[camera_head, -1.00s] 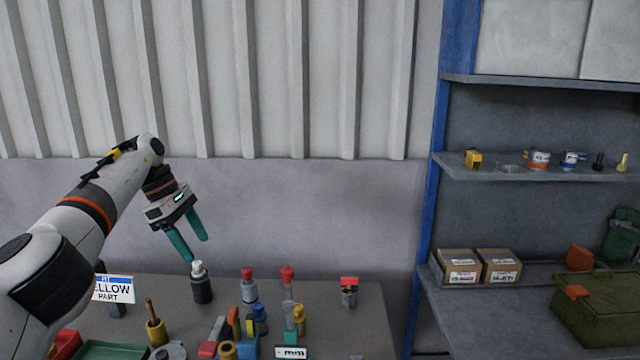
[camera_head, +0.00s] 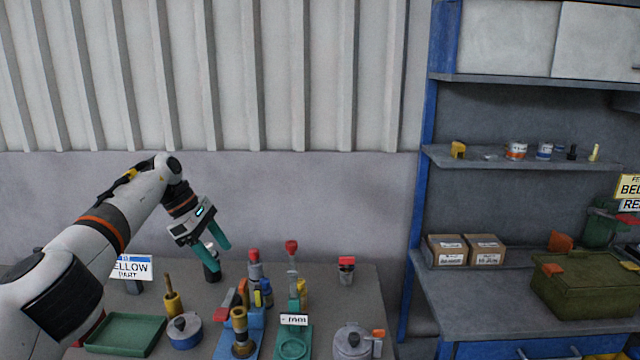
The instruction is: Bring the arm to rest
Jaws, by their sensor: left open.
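My left arm (camera_head: 115,215) comes in from the left and is raised over the grey table (camera_head: 380,285). My left gripper (camera_head: 220,254) is open, with its two teal fingers pointing down and to the right. No part is visible between the fingers. My right gripper is not in view.
A green tray (camera_head: 125,335), a brass post (camera_head: 172,296), a blue-based pot (camera_head: 185,331) and several coloured fixtures crowd the table. A red-topped container (camera_head: 346,270) stands at the back right. A blue-framed shelf (camera_head: 418,200) with boxes (camera_head: 466,250) stands to the right.

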